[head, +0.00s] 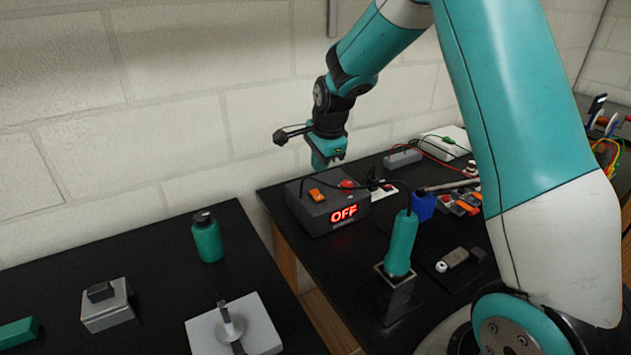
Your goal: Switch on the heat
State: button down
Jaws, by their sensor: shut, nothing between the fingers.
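A dark control box (329,205) stands on the black table by the wall. Its front display (344,213) glows red and reads OFF. On its top are an orange rocker switch (317,195) and a red knob or button (347,184). A teal-handled tool (401,243) stands tilted in a dark holder (396,292) in front of the box, with a dark cable leading from it. My gripper (327,167) is shut and empty, pointing down just above the back of the box. Its fingertips are small, and I cannot tell their exact height over the switch.
A blue cup (423,207), tools with orange parts (460,204) and a grey power strip (403,158) lie right of the box. A gap separates the tables.

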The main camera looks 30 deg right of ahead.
aim_at(317, 194)
jog(key=p+x, duration=0.2)
jog(key=x, duration=0.5)
jog(key=shift+w+f, duration=0.15)
jog(key=shift+f, duration=0.25)
jog(key=shift+w+f+g, duration=0.1)
jog(key=shift+f+g, duration=0.1)
jog(key=shift+g, duration=0.1)
jog(key=shift+s+r, duration=0.2)
jog(key=shift+s, duration=0.6)
jog(key=shift+p, duration=0.3)
